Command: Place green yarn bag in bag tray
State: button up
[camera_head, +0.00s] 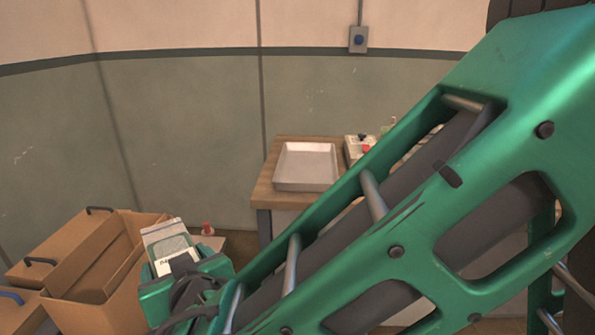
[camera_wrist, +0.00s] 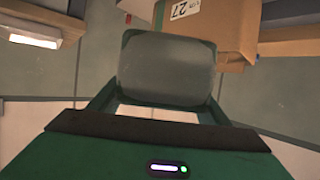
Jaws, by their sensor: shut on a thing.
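The green yarn bag (camera_head: 172,247) is a clear pouch with grey-green contents and a white label. My gripper (camera_head: 183,270) is shut on it and holds it up at the lower left of the head view, in front of an open cardboard box. In the wrist view the bag (camera_wrist: 166,70) fills the middle as a dull grey-green block, above my gripper (camera_wrist: 158,108). The bag tray (camera_head: 306,168), a shallow pale metal tray, sits on a wooden-topped table farther back. It looks empty. The bag is well apart from it.
The open cardboard box (camera_head: 98,262) stands at the lower left; a carton labelled 27 (camera_wrist: 225,22) shows in the wrist view. My green arm hides the table's right part.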

aim_at(300, 170)
jog(key=i, duration=1.5)
jog(key=z, duration=0.6)
